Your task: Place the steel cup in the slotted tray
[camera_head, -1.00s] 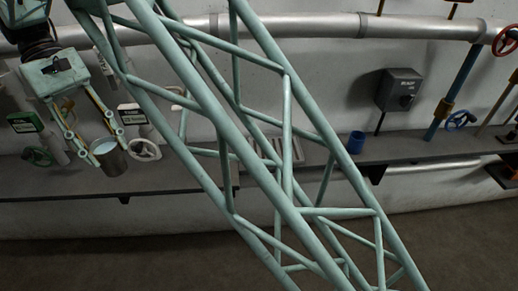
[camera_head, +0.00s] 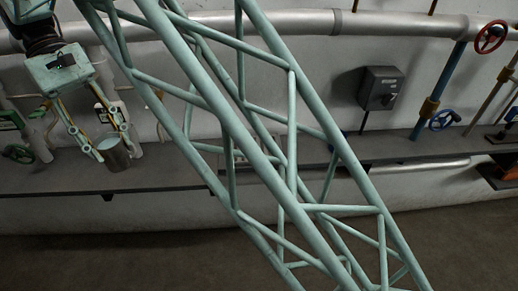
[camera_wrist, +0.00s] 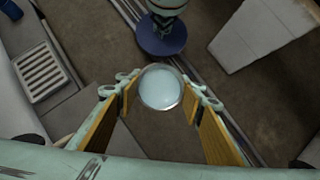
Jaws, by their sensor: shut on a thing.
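The steel cup (camera_head: 117,156) is held in my gripper (camera_head: 115,148) at the left of the head view, in front of the dark wall shelf. In the wrist view the cup (camera_wrist: 160,88) shows from above as a round rim with a pale inside, and the fingers of my gripper (camera_wrist: 160,96) close on it from both sides. The slotted tray (camera_wrist: 42,72) lies at the left of the wrist view, apart from the cup, and its visible slots are bare. In the head view the tray is largely hidden behind my teal lattice structure.
The shelf (camera_head: 400,149) runs along the wall. A dark switch box (camera_head: 380,88), a blue valve wheel (camera_head: 441,120) and a red wheel (camera_head: 490,37) are to the right. A blue cup (camera_wrist: 12,9) stands near the tray. Pipes and green-handled valves are behind my gripper.

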